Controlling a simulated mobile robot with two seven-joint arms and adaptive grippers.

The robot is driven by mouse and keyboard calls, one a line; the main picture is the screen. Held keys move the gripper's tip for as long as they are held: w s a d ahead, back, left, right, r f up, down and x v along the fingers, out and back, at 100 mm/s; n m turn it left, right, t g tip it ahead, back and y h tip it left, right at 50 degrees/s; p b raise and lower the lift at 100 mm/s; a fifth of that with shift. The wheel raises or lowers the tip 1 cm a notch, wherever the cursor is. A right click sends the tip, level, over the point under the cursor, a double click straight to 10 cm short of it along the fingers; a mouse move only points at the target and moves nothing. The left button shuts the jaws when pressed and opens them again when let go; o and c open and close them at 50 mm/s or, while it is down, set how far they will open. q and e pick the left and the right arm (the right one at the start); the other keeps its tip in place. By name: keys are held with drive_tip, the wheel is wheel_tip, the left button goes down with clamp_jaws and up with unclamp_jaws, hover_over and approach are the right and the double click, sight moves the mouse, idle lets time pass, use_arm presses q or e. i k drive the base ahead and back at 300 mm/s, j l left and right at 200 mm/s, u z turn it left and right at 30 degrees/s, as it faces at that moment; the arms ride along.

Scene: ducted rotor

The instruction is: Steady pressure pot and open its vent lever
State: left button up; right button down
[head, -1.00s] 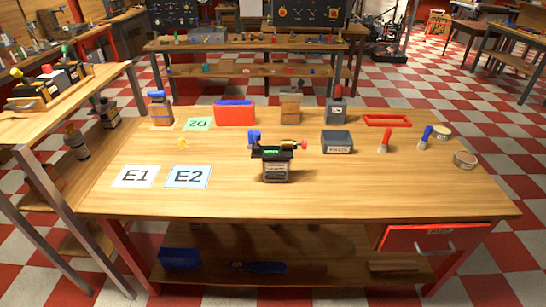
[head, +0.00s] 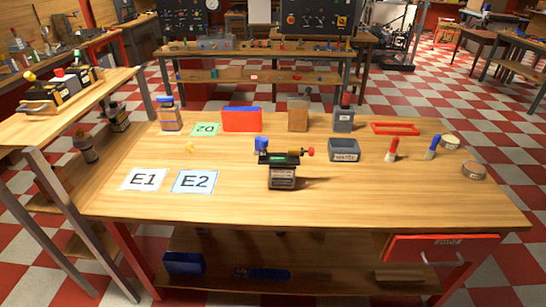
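The likely pressure pot is a small dark unit with a pale label (head: 282,178) standing upright near the middle of the wooden table. A black top part (head: 278,158) lies across it, with a green patch on it. A brass piece with a red knob (head: 309,152) sticks out to the right, and a blue knob (head: 261,144) shows at its upper left. Which part is the vent lever is too small to tell. Neither of my grippers shows in the head view, and nothing touches the unit.
Cards E1 (head: 144,179) and E2 (head: 194,181) lie left of the unit. A grey bin (head: 344,150), red-handled tool (head: 391,149) and blue-handled tool (head: 432,147) stand right. A red box (head: 242,119) is behind. The table front is clear.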

sight(264, 141)
drive_tip(key=l+u, duration=0.15)
drive_tip(key=u, duration=0.2)
drive_tip(key=l+u, duration=0.1)
drive_tip(key=u, duration=0.2)
drive_tip(key=l+u, duration=0.15)
drive_tip(key=u, duration=0.2)
drive_tip(key=k+l+u, duration=0.2)
drive_tip(key=l, duration=0.15)
drive_tip(key=l+u, duration=0.2)
drive_tip(key=l, duration=0.15)
drive_tip(key=k+l+u, duration=0.3)
drive_tip(key=l, duration=0.25)
drive_tip(key=k+l+u, duration=0.1)
drive_tip(key=k+l, duration=0.15)
drive_tip(key=k+l+u, duration=0.1)
drive_tip(key=l, duration=0.35)
drive_tip(key=k+l, duration=0.45)
drive_tip(key=l, duration=0.15)
drive_tip(key=k+l, duration=0.45)
drive_tip(key=k+l+u, duration=0.1)
drive_tip(key=k+l, duration=0.3)
drive_tip(key=l, duration=0.3)
drive_tip(key=u, duration=0.65)
drive_tip(key=i+j+u, duration=0.1)
drive_tip(key=i+u, duration=0.35)
drive_tip(key=i, duration=2.2)
